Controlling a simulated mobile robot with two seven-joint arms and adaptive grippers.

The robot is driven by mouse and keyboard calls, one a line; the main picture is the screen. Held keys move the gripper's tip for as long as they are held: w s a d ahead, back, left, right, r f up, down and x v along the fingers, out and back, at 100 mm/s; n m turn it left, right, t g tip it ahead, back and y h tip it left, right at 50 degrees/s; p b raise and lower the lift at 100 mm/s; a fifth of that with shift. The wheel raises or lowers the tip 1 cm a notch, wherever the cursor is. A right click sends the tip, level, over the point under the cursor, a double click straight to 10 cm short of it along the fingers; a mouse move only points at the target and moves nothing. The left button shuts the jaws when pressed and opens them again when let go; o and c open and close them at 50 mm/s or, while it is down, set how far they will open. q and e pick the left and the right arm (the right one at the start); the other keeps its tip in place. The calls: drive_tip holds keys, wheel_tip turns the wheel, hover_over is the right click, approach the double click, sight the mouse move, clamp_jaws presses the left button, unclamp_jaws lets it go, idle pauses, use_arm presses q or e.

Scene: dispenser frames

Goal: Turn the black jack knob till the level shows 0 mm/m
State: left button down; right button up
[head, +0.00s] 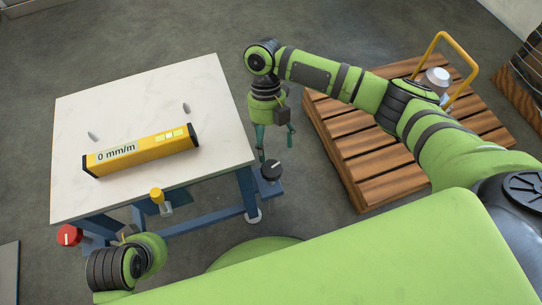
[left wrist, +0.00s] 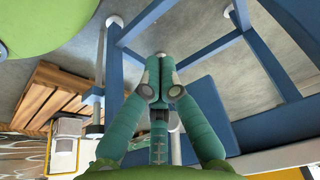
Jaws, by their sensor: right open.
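The yellow level (head: 140,150) lies on the pale tabletop, and its display reads "0 mm/m". The black jack knob (head: 271,170) sits at the table's right front corner, with a white mark on top. My right gripper (head: 276,143) is open and empty, pointing down just behind and above the black knob, apart from it as far as I can tell. My left gripper (left wrist: 161,90) has its green fingers together with nothing seen between them; in the head view its arm is at the lower left, below the table's front edge.
A red knob (head: 69,235) is at the left front corner and a yellow one (head: 157,196) at the front edge. The table (head: 95,105) has a blue frame. A slatted wooden platform (head: 350,150) with a yellow handle stands to the right, under my right arm.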

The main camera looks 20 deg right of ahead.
drive_tip(key=shift+v, duration=2.2)
